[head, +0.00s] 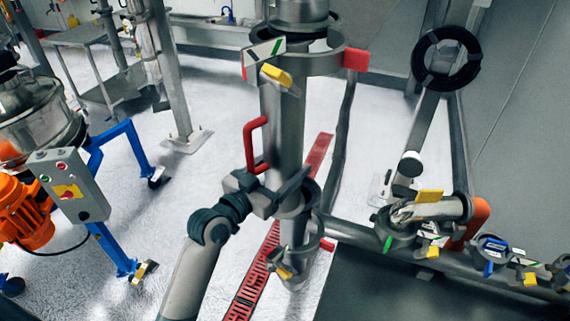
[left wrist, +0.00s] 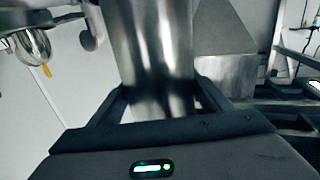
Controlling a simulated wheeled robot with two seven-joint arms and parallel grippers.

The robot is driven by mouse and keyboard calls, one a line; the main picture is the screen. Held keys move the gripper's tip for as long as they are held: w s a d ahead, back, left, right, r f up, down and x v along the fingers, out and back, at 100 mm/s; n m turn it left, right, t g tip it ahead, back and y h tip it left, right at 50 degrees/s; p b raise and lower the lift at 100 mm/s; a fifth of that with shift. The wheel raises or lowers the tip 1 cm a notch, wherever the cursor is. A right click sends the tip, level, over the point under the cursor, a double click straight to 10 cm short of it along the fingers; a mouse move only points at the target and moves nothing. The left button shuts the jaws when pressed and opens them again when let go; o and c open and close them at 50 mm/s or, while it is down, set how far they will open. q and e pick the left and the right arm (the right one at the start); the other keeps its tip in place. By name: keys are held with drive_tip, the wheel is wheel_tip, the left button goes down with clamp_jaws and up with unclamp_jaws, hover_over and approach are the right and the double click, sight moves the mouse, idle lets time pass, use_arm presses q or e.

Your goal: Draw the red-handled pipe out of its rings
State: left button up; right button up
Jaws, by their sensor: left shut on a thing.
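The steel pipe (head: 283,125) stands nearly upright in the middle of the head view. Its red handle (head: 252,145) is on its left side. Its upper end meets the upper ring (head: 322,62); whether it sits inside cannot be told. Its lower part runs down by the lower ring (head: 307,205), partly behind my gripper. My left gripper (head: 284,190) is shut around the pipe below the handle. The left wrist view shows the pipe (left wrist: 150,50) between the two fingers of my left gripper (left wrist: 160,95). My right gripper is not in view.
A blue-framed machine with an orange motor (head: 25,212) and control box (head: 68,188) stands at left. Another pipe fitting (head: 430,210) with coloured clamps is at right. A red floor grating (head: 252,280) runs below. White floor lies open between.

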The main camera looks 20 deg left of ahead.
use_arm(q)
drive_tip(key=shift+s+a+r, duration=0.15)
drive_tip(key=shift+s+a, duration=0.25)
drive_tip(key=shift+s, duration=0.2)
drive_tip(key=shift+s+a+r, duration=0.15)
drive_tip(key=shift+s+a, duration=0.2)
drive_tip(key=shift+s, duration=0.25)
idle(1.5)
